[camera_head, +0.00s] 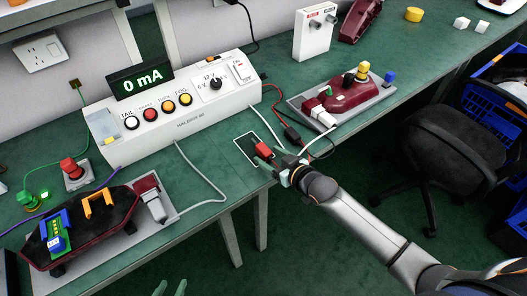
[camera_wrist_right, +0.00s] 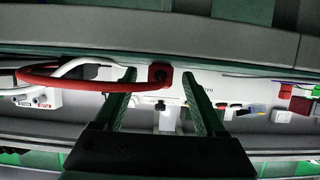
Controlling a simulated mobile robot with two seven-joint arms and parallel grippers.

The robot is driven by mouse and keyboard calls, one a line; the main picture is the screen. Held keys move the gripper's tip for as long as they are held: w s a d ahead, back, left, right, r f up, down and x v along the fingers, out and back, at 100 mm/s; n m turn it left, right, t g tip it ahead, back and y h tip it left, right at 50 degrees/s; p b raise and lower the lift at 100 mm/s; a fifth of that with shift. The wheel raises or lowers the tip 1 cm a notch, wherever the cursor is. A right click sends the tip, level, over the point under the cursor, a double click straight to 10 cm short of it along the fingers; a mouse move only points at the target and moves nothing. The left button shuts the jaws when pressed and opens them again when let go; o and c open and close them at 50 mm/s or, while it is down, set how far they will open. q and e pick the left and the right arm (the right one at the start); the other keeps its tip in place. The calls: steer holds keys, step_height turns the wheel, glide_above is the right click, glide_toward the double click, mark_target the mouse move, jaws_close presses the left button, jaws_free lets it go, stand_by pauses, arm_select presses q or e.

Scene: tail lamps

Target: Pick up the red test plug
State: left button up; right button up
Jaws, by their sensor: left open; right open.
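The red test plug (camera_head: 264,148) is at the table's front edge, by a white-outlined rectangle, with a red cable running back from it. In the right wrist view the red plug (camera_wrist_right: 160,75) shows between and just beyond the fingertips, its red cable curving left. My right gripper (camera_head: 283,168) is open around or just short of the plug; contact cannot be told. Its two green fingers also show in the right wrist view (camera_wrist_right: 160,88), apart. My left gripper (camera_head: 171,288) shows only its green fingertips at the bottom edge, apart and empty.
A white tester box (camera_head: 170,105) reading 0 mA stands behind. A dark red lamp (camera_head: 350,92) on a grey tray is at the right, another lamp assembly (camera_head: 80,232) at the left. A black lead (camera_head: 293,136) lies near the plug. A chair (camera_head: 430,130) stands right of the table.

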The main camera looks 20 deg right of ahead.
jaws_close()
stand_by(0.6)
